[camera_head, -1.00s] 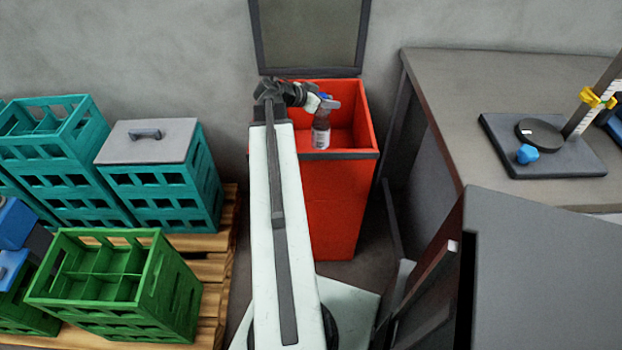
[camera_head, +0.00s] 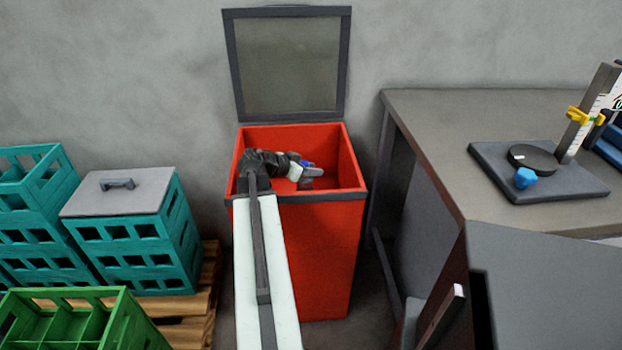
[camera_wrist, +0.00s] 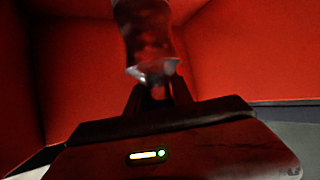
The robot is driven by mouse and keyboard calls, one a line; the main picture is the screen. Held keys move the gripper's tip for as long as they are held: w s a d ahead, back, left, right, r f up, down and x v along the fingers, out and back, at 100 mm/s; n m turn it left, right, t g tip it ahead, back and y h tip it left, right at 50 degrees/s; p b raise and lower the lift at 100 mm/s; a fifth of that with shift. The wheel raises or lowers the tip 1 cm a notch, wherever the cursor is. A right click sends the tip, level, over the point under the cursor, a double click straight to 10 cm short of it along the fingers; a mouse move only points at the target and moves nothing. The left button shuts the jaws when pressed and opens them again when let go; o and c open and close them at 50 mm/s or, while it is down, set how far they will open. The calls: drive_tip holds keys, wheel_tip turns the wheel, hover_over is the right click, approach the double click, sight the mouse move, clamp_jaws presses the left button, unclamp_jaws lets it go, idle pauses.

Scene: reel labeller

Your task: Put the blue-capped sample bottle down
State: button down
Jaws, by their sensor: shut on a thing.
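My gripper (camera_head: 309,176) is inside the open mouth of the red bin (camera_head: 315,250), just below the rim level. It is shut on the blue-capped sample bottle (camera_head: 306,165); only a bit of blue shows there in the head view, and the bin's front wall hides the rest. In the wrist view the bottle (camera_wrist: 148,35) stretches away beyond the fingertips (camera_wrist: 157,88), dark and blurred, with red bin walls around it. I cannot tell whether it touches the bin.
The bin's grey-framed lid (camera_head: 290,65) stands open against the wall. A teal crate (camera_head: 130,240) with a grey cover and a green crate (camera_head: 80,325) are on the left. A grey table (camera_head: 430,130) with a gauge stand (camera_head: 540,180) is on the right.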

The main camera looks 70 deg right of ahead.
drive_tip(key=shift+f, duration=0.2)
drive_tip(key=c, duration=1.1)
unclamp_jaws()
drive_tip(key=shift+r, duration=0.1)
drive_tip(key=shift+r, duration=0.2)
drive_tip(key=p+v, duration=0.4)
drive_tip(key=v, duration=0.3)
drive_tip(key=shift+w+a, duration=0.15)
drive_tip(key=shift+a, duration=0.05)
drive_tip(key=shift+r, duration=0.1)
